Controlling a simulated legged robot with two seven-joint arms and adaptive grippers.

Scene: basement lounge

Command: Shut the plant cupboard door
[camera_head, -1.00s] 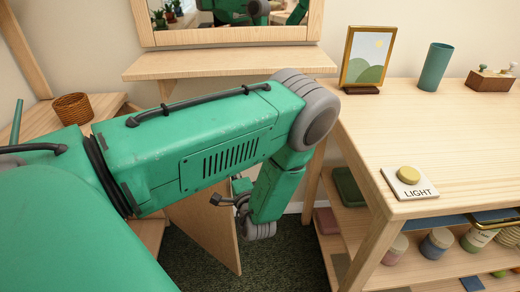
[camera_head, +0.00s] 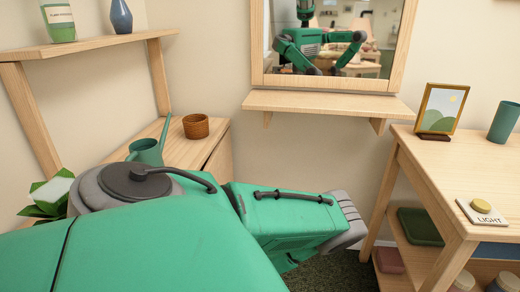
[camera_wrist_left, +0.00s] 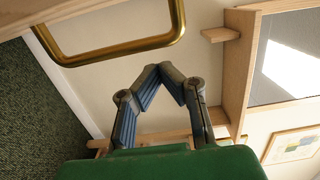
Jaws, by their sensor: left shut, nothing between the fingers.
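The plant cupboard (camera_head: 178,150) stands at the left in the head view, under a wall shelf. Its front face (camera_head: 218,158) shows only in part; my left arm hides the rest, and I cannot tell there how far the door stands open. In the left wrist view a brass handle (camera_wrist_left: 110,55) on a wood panel (camera_wrist_left: 60,10), likely the cupboard door, is close at upper left. My left gripper (camera_wrist_left: 163,70) is shut and empty, below and right of the handle in that picture, with no contact visible. It is hidden in the head view. My right gripper is not in view.
A watering can (camera_head: 148,152), a woven pot (camera_head: 196,126) and a plant (camera_head: 50,195) are on the cupboard. A mirror (camera_head: 256,45) with a ledge (camera_head: 330,103) is behind. A desk (camera_head: 450,165) stands at the right. Some carpet (camera_head: 335,272) shows between.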

